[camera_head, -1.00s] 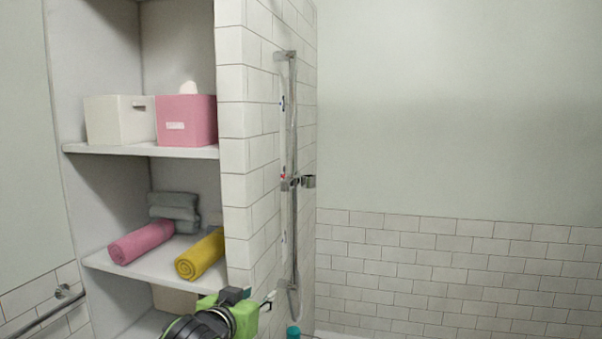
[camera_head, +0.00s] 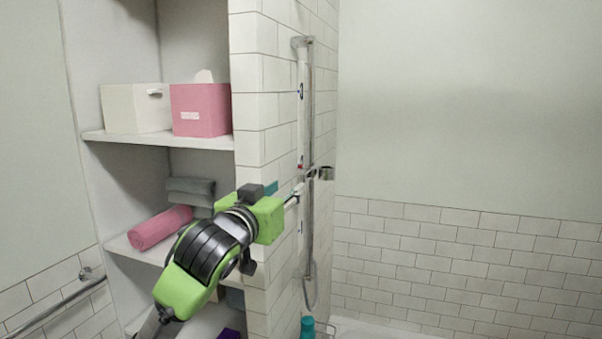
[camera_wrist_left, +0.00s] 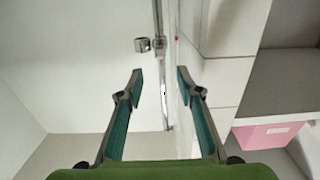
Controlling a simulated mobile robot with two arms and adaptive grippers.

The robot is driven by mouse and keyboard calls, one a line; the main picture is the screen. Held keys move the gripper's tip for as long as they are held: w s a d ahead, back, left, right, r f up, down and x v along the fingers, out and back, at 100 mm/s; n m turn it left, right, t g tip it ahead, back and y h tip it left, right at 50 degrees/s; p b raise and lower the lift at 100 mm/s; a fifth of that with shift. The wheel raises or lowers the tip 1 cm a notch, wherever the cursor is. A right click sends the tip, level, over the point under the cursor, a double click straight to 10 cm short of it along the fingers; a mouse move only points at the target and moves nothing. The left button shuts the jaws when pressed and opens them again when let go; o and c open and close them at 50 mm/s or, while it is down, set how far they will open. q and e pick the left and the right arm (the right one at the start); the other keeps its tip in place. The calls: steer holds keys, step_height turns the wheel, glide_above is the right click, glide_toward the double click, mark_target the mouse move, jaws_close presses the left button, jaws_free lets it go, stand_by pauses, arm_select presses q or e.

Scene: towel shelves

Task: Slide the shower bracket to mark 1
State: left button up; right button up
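The shower bracket (camera_head: 322,173) is a small grey metal holder on a vertical metal rail (camera_head: 310,120), somewhat below mid-height. Beside the rail, the tiled wall carries a blue mark (camera_head: 300,91) higher up and a red mark (camera_head: 300,165) near bracket height; their numbers are too small to read. My left gripper (camera_head: 291,198) is just left of and slightly below the bracket. The left wrist view shows its two fingers apart and empty (camera_wrist_left: 160,74), with the bracket (camera_wrist_left: 143,44) beyond the fingertips, not between them. My right gripper is in neither view.
Shelves (camera_head: 160,139) left of the tiled wall hold a white box (camera_head: 130,110), a pink box (camera_head: 202,110), a rolled pink towel (camera_head: 160,228) and grey towels (camera_head: 190,190). A teal bottle (camera_head: 307,327) stands below the rail. The space right of the rail is open.

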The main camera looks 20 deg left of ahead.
mark_target(301, 177)
arm_select(q)
steer(key=w+p, duration=0.4)
steer(key=w, duration=0.6)
steer(key=shift+w+d, duration=0.15)
steer(key=shift+d, duration=0.05)
jaws_close()
